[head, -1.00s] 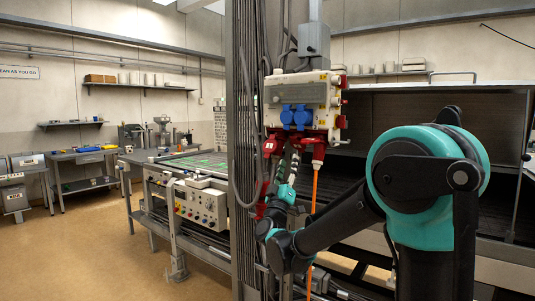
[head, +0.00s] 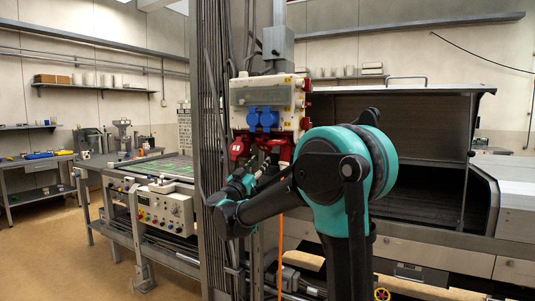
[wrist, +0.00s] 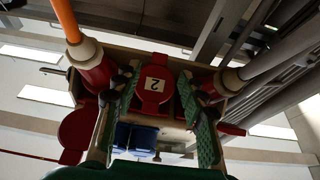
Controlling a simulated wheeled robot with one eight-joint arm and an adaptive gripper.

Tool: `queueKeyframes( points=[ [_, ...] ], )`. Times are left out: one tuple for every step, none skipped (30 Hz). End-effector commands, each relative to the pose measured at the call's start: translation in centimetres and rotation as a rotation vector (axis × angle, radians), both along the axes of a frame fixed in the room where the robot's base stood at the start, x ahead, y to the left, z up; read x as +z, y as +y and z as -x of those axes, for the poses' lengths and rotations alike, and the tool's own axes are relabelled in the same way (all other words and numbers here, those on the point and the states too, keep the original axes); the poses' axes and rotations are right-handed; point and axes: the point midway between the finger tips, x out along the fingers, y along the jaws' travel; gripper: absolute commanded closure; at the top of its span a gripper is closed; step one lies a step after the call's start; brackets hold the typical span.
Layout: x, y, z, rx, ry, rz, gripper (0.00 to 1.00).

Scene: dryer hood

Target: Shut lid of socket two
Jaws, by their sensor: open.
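The socket box (head: 268,92) is a pale unit on the column, with blue lids (head: 263,118) on its front and red sockets below. In the wrist view a round red lid marked "2" (wrist: 154,86) faces me, between two red plugs. My gripper (wrist: 156,79) is open, with one green-padded finger on each side of this lid. No clear contact with the lid shows. In the head view my gripper (head: 268,158) is just under the box, and the arm partly hides the sockets. I cannot tell how far the lid stands open.
A plug with an orange cable (wrist: 67,20) is beside the left finger, and one with a grey cable (wrist: 252,68) beside the right. Another red lid (wrist: 76,134) is at the left. The column's cables (head: 208,150) and the dryer hood (head: 395,130) flank the arm.

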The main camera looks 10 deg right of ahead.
Motion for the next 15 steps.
queueKeyframes(
  points=[
    [0.4, -0.7, -0.8, -0.004, 0.000, 0.001, 0.59],
    [0.6, -1.0, -1.3, -0.002, 0.000, 0.000, 0.59],
    [0.9, -1.5, -1.8, -0.003, 0.000, 0.000, 0.59],
    [1.2, -1.8, -2.2, -0.003, 0.000, 0.000, 0.59],
    [1.4, -2.0, -2.7, -0.002, 0.000, 0.000, 0.59],
    [1.6, -2.4, -3.2, -0.002, 0.000, 0.000, 0.59],
    [1.8, -2.7, -3.5, -0.003, 0.000, 0.000, 0.59],
    [2.0, -2.9, -3.9, -0.002, 0.000, 0.000, 0.59],
    [2.2, -3.2, -4.3, -0.001, 0.000, 0.000, 0.59],
    [2.4, -3.4, -4.6, -0.001, 0.000, 0.000, 0.59],
    [2.5, -3.6, -4.8, -0.001, -0.001, 0.000, 0.59],
    [2.6, -3.8, -5.1, -0.001, -0.001, 0.000, 0.59],
    [2.7, -3.9, -5.3, -0.001, -0.001, 0.000, 0.59],
    [2.8, -4.0, -5.4, 0.000, -0.001, 0.001, 0.59],
    [2.9, -4.1, -5.6, 0.000, -0.001, 0.001, 0.59]
  ],
)
